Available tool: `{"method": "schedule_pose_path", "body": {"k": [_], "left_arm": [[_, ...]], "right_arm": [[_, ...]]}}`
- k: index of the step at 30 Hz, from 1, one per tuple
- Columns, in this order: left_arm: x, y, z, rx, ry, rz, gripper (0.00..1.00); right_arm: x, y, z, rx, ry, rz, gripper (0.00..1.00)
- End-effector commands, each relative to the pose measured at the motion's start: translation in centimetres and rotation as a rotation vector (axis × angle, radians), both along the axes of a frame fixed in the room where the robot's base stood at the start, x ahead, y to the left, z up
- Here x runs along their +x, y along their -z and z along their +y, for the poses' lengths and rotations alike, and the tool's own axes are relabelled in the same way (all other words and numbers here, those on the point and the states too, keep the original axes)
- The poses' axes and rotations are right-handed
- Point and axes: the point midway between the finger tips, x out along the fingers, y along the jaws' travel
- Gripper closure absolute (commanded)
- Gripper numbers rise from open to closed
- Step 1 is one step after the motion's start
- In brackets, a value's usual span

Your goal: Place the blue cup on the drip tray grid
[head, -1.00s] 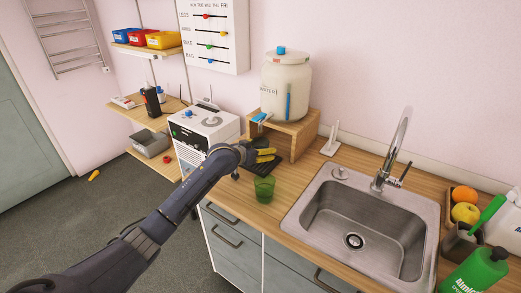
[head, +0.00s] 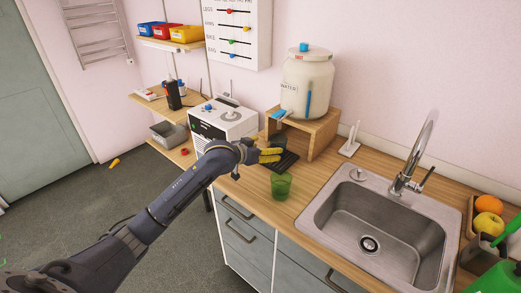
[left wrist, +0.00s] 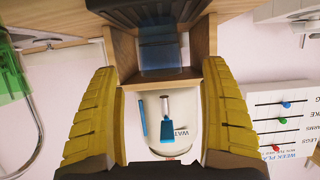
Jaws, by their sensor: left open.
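The translucent blue cup (left wrist: 160,52) shows in the left wrist view, which is upside down. It appears to stand on the dark drip tray (left wrist: 150,12), under the dispenser's tap. In the left wrist view the fingers lie on either side of the cup, with clear gaps. My right gripper is not in view.
A green cup (head: 280,186) stands on the counter nearer me, close to the gripper. The water dispenser (head: 306,83) sits on a wooden stand (head: 322,130) behind the tray. A white machine (head: 222,120) is left, the sink (head: 375,235) right.

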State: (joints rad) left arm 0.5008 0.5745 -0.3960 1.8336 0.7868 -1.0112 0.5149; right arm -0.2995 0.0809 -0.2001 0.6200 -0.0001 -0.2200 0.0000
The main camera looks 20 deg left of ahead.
Motion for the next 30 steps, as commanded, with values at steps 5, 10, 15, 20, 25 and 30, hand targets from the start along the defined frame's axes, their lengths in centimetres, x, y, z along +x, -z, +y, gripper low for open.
{"method": "schedule_pose_path", "body": {"k": [5, 10, 15, 20, 25, 30], "left_arm": [[-1.8, -0.7, 0.7, 0.0, 0.0, 0.0, 0.2], [-2.6, -1.1, 0.8, -0.001, 0.001, 0.0, 0.2], [-2.8, -1.2, 0.9, -0.001, 0.001, 0.0, 0.2], [-2.8, -1.2, 0.9, -0.001, 0.001, 0.0, 0.2], [-2.8, -1.2, 0.9, -0.001, 0.001, 0.0, 0.2], [-2.8, -1.2, 0.9, -0.001, 0.001, 0.0, 0.2]], "right_arm": [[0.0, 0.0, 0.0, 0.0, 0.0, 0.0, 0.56], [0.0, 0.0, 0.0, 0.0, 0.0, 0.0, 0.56], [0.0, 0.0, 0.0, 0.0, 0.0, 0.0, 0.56], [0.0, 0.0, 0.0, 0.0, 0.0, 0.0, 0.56], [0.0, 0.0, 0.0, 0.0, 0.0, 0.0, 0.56], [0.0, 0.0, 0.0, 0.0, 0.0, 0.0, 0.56]]}}
